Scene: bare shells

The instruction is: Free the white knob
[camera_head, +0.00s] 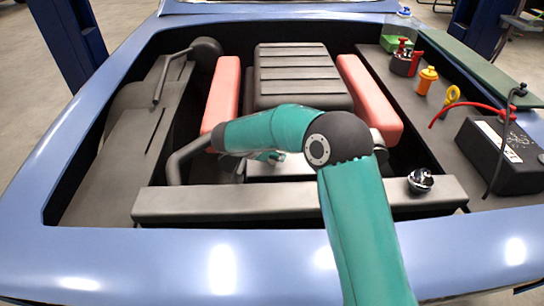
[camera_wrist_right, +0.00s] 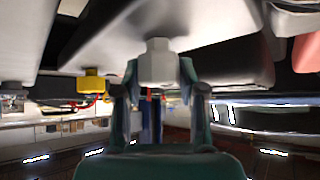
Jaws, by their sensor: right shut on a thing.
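In the wrist view, a pale white, faceted knob (camera_wrist_right: 158,64) sits between the two fingertips of my right gripper (camera_wrist_right: 159,76). The gripper is shut on it, one finger on each side. The knob's upper end meets a pale grey surface (camera_wrist_right: 190,22) in the picture. In the head view, my right arm reaches over the front bar and bends left; a bit of my right gripper (camera_head: 266,156) shows beneath the forearm, near a pale block (camera_head: 290,168). The knob cannot be made out clearly there. My left gripper is not in view.
A yellow cap (camera_wrist_right: 90,85) is left of the knob in the wrist view. In the head view, a dark ribbed engine cover (camera_head: 295,75) stands between two pink blocks (camera_head: 222,92). The grey front bar (camera_head: 230,200) crosses below my arm. A black battery (camera_head: 500,155) is right.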

